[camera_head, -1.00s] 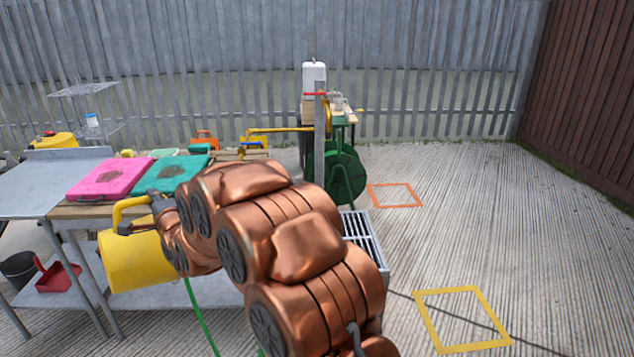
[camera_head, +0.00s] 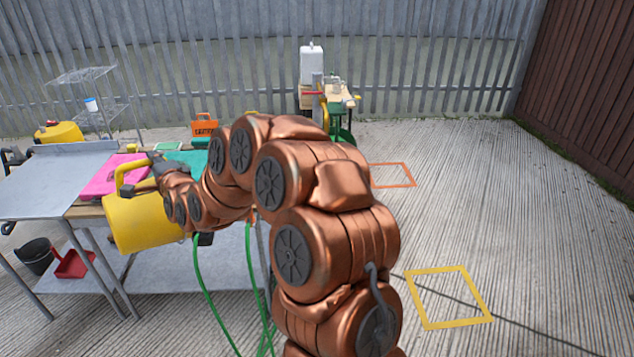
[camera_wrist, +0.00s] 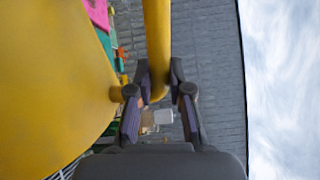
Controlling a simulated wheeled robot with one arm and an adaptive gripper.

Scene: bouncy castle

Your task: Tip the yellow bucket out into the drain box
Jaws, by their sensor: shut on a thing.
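The yellow bucket (camera_head: 143,222) hangs tilted from my gripper in front of the workbench in the head view. My gripper (camera_head: 140,172) is shut on its yellow handle. In the wrist view, the bucket (camera_wrist: 50,80) fills the left side and the handle runs between the fingers of my gripper (camera_wrist: 158,85). The bucket's mouth and contents do not show. The drain box is hidden behind my arm in the head view. A sliver of pale grating at the lower left of the wrist view (camera_wrist: 66,170) may be part of it.
A metal table (camera_head: 60,165) and a bench with pink (camera_head: 112,172) and teal boards (camera_head: 190,160) stand left. A black bucket (camera_head: 35,257) and red dustpan (camera_head: 75,264) sit low left. Floor squares, yellow (camera_head: 447,297) and orange (camera_head: 393,175), lie right on open ground.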

